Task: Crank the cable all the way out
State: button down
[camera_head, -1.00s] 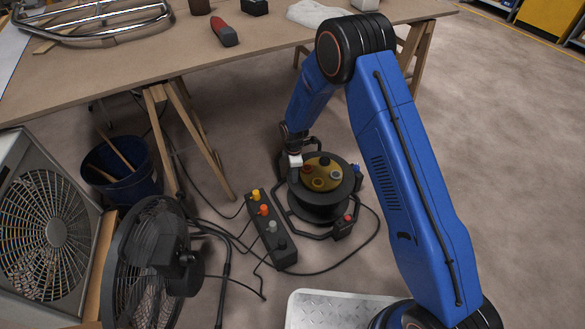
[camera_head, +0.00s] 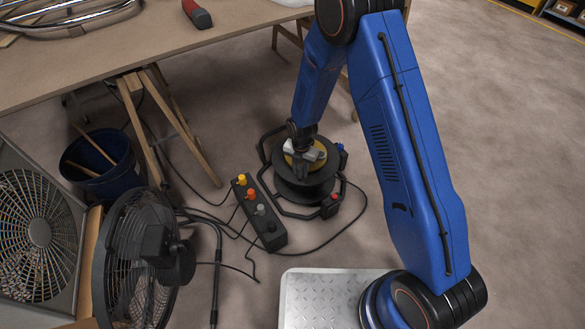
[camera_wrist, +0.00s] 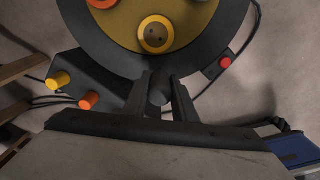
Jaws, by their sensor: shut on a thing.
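The cable reel (camera_head: 318,184) stands on the floor in a black tube frame, with a dark drum and a yellow face (camera_head: 318,153). My gripper (camera_head: 301,152) is over the face's left side in the head view and hides part of it. In the wrist view my gripper (camera_wrist: 160,97) is shut on a dark round crank knob (camera_wrist: 159,88) at the rim of the reel (camera_wrist: 215,60). The yellow face there carries round coloured sockets. Black cable (camera_head: 335,239) runs loose over the floor; how much is still wound is hidden.
A power strip (camera_head: 260,217) with coloured plugs lies left of the reel. A black fan (camera_head: 140,260), a box fan (camera_head: 38,235) and a blue bucket (camera_head: 103,165) stand further left. A workbench (camera_head: 130,58) on trestles is behind. The floor to the right is clear.

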jog(key=d, duration=0.7)
jog(key=shift+w+d, duration=0.1)
jog(key=shift+w, duration=0.2)
jog(key=shift+w+d, duration=0.35)
jog(key=shift+d, duration=0.3)
jog(key=shift+w+d, duration=0.35)
jog(key=shift+d, duration=0.25)
jog(key=c, duration=1.5)
grip_release()
jog(key=shift+o, duration=0.2)
notch_tip(320, 180, up, 17)
jog(key=shift+r, duration=0.2)
